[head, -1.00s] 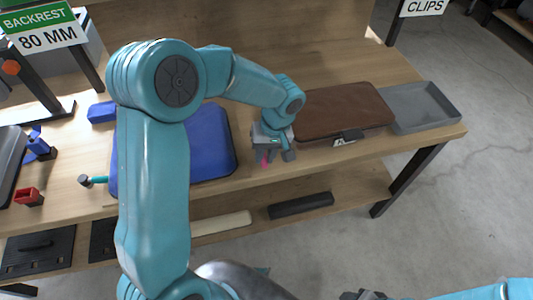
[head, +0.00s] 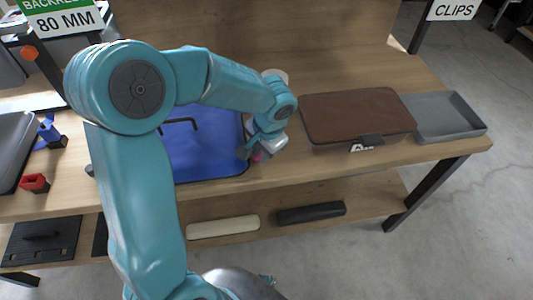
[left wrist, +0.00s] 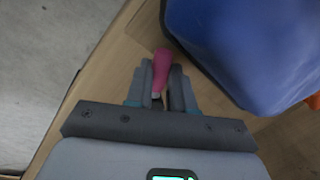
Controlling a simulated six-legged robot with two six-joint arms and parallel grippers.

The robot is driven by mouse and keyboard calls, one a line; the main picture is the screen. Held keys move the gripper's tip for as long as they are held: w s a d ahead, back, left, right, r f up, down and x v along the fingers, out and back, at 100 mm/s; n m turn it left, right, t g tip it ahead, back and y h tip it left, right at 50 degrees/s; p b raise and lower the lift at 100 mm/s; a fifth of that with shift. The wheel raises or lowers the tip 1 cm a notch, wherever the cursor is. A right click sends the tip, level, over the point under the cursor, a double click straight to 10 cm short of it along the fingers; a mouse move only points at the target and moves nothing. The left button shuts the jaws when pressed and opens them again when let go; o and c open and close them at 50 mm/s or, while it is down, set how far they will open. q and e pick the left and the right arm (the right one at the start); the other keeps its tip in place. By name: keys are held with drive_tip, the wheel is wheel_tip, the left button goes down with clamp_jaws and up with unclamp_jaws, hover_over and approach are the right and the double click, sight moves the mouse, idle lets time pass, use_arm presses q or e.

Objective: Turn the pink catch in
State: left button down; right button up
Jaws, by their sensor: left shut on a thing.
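The pink catch (head: 257,157) is a small pink piece by the right front corner of the blue case (head: 205,145) on the bench. My left gripper (head: 254,153) is shut on the catch. In the left wrist view the catch (left wrist: 162,66) stands up between the two grey fingers (left wrist: 160,90), beside the rounded corner of the blue case (left wrist: 245,45). The lower part of the catch is hidden by the fingers. My left arm hides the left part of the case in the head view. My right gripper is out of view.
Red (head: 35,183) and blue (head: 48,132) blocks sit at left. The lower shelf holds a cream bar (head: 223,227) and a black bar (head: 311,213).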

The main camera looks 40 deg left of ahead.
use_arm(q)
drive_tip(key=shift+w+a+r+m+t, duration=0.15)
drive_tip(key=shift+a+m, duration=0.2)
drive_tip(key=shift+m, duration=0.4)
drive_tip(key=shift+w+a+f+m+t, duration=0.1)
drive_tip(key=shift+a+m+t, duration=0.15)
drive_tip(key=shift+m, duration=0.45)
drive_tip(key=shift+w+a+r+m+t, duration=0.1)
drive_tip(key=shift+a+m, duration=0.3)
drive_tip(key=shift+m, duration=0.35)
drive_tip(key=c, duration=1)
unclamp_jaws()
drive_tip(key=shift+o, duration=0.2)
drive_tip(key=p+v, duration=0.2)
drive_tip(key=v, duration=1.4)
drive_tip(key=shift+a, duration=0.15)
drive_tip(key=shift+r, duration=0.1)
